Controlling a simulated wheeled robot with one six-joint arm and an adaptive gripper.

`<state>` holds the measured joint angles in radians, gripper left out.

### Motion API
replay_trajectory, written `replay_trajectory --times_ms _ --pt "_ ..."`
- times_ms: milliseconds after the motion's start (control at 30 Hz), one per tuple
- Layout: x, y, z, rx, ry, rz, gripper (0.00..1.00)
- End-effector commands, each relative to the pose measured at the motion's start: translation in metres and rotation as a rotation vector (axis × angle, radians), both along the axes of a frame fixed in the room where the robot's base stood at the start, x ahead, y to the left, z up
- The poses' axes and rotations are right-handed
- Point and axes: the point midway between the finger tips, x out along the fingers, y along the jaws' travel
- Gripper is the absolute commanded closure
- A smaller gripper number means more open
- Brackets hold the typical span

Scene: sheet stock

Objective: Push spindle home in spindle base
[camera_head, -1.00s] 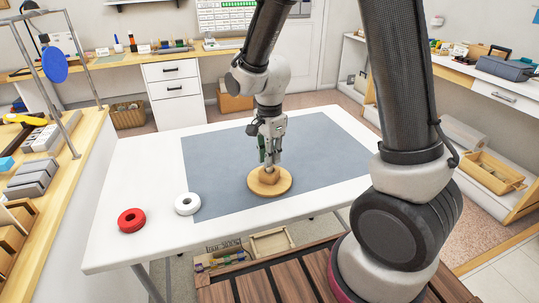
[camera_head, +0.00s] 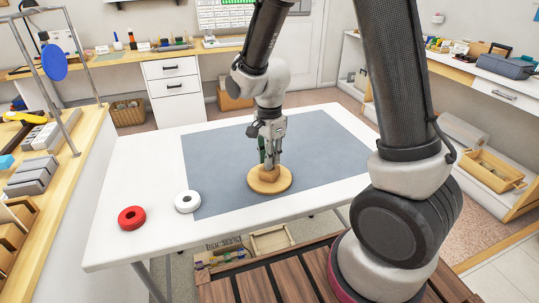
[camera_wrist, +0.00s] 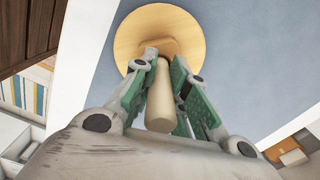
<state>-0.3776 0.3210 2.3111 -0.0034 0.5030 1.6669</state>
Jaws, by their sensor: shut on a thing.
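The spindle base (camera_head: 269,187) is a round pale wooden disc with a raised hub, lying flat on the grey mat. The spindle (camera_wrist: 160,105) is a smooth, pale wooden rod with a rounded end, seen in the wrist view. My gripper (camera_head: 269,165) points down over the middle of the base, with its fingertips close to the hub. Its green-padded fingers (camera_wrist: 164,58) are shut on the spindle, one on each side. The spindle lines up with the hub. Its lower end is hidden at the hub, so its depth there cannot be told.
A white ring (camera_head: 187,202) and a red ring (camera_head: 132,217) lie on the white table (camera_head: 150,175), left of the base. The grey mat (camera_head: 320,150) is clear around the base. A wooden bench (camera_head: 60,150) stands to the left.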

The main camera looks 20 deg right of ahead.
Motion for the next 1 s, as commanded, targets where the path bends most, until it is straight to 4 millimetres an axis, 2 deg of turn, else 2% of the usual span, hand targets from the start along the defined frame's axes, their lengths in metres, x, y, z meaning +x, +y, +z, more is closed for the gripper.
replay_trajectory --times_ms 1000 --pt "-0.0002 -0.0001 -0.0075 0.0 0.001 0.0 1.0"
